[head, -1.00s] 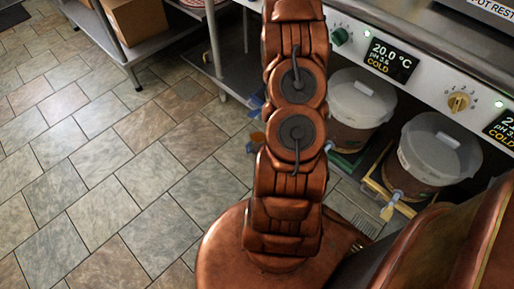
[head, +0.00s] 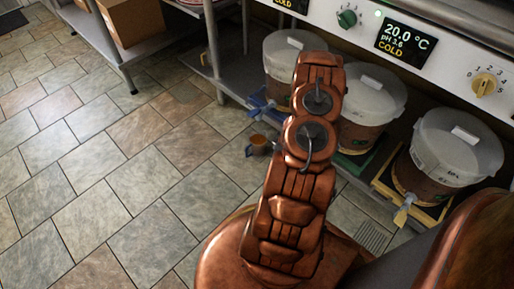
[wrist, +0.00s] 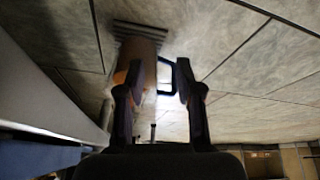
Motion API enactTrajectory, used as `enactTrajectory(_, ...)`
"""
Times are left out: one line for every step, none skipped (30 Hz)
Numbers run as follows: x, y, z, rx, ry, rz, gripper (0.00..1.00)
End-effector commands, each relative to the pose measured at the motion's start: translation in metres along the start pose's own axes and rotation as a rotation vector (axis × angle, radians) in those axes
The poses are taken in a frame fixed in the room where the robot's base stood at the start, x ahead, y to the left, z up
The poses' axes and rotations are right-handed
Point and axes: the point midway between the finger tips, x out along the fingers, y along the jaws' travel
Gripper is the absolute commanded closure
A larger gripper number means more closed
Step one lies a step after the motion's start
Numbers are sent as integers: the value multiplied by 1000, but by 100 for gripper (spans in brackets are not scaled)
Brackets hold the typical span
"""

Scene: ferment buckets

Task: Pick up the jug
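The jug (head: 258,145) is a small orange-brown vessel with a dark handle, standing on the tiled floor left of my arm in the head view. In the wrist view the jug (wrist: 142,72) shows ahead, partly behind the left finger, with its dark blue handle loop (wrist: 166,75) to the right. My gripper (wrist: 159,65) is open, its two dark fingers apart on either side of the handle area. Contact with the jug cannot be told. In the head view my arm hides the gripper.
White-lidded buckets with taps (head: 455,150) stand under the control panel (head: 405,40) at right. A blue tap stand (head: 262,105) is just behind the jug. A shelf with a cardboard box (head: 132,20) is at upper left. The tiled floor (head: 90,190) at left is clear.

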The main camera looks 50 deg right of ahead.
Motion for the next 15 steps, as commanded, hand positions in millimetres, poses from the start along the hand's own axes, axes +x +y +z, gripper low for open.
enactTrajectory(6, 1, -9, -6, 0, 0, 65)
enactTrajectory(8, 2, -14, -7, 0, -1, 65)
enactTrajectory(10, 2, -20, -7, 0, -1, 65)
enactTrajectory(12, 3, -25, -6, 0, -1, 65)
enactTrajectory(14, 3, -30, -7, 0, -1, 65)
enactTrajectory(17, 5, -37, -7, 0, 0, 65)
enactTrajectory(19, 6, -42, -9, 0, 0, 65)
enactTrajectory(21, 6, -47, -8, 0, 0, 65)
enactTrajectory(23, 8, -52, -6, 1, 2, 65)
enactTrajectory(25, 8, -56, -6, 1, 2, 65)
enactTrajectory(26, 9, -59, -5, 0, 2, 65)
enactTrajectory(27, 9, -63, -5, 0, 2, 65)
enactTrajectory(28, 10, -65, -5, 0, 1, 65)
enactTrajectory(29, 10, -67, -4, 0, 1, 65)
enactTrajectory(30, 10, -69, -4, -1, 1, 65)
